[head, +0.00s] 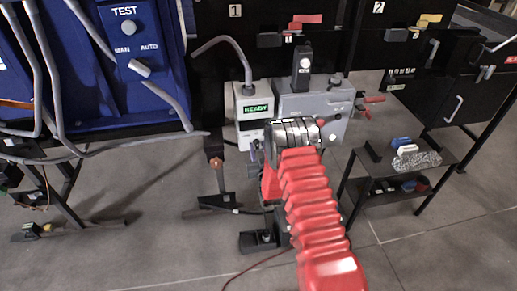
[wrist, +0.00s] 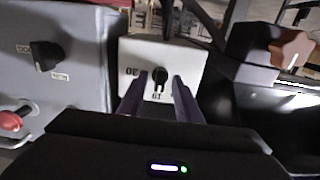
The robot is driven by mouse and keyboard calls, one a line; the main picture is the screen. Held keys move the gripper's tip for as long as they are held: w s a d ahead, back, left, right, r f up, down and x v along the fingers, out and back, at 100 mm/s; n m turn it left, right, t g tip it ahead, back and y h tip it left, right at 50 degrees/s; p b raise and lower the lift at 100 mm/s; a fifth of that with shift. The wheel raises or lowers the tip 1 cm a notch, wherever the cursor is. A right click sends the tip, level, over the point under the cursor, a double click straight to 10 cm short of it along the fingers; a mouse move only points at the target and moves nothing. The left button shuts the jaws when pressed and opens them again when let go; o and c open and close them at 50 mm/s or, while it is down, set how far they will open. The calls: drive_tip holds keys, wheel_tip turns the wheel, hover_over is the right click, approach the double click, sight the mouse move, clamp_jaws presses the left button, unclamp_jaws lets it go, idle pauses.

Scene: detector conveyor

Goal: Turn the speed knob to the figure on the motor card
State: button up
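The knob (wrist: 159,76) is small and black, on a white plate (wrist: 185,52) in the wrist view. Dark figures on the plate, rotated in this view, look like 20 at the left and 10 below the knob. Where the pointer aims is too small to tell. My gripper (wrist: 160,82) has its two purple fingers on either side of the knob, with a narrow gap visible at each side. In the head view my red arm hides most of the gripper and the knob. I cannot make out a motor card.
A grey machine (head: 318,104) with a green READY display (head: 258,109) stands beyond my arm. Another black knob (wrist: 46,56) and a red button (wrist: 12,121) are left in the wrist view. A blue TEST panel (head: 160,99) is left; a small black table (head: 380,165) is right.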

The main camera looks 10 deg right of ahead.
drive_tip(key=shift+c, duration=0.4)
clamp_jaws()
drive_tip(key=shift+m, duration=0.3)
drive_tip(key=m, duration=0.4)
drive_tip(key=shift+d, duration=0.1)
drive_tip(key=shift+d+m, duration=0.1)
drive_tip(key=shift+m, duration=2.1)
drive_tip(key=shift+f, duration=0.1)
drive_tip(key=shift+o, duration=0.4)
unclamp_jaws()
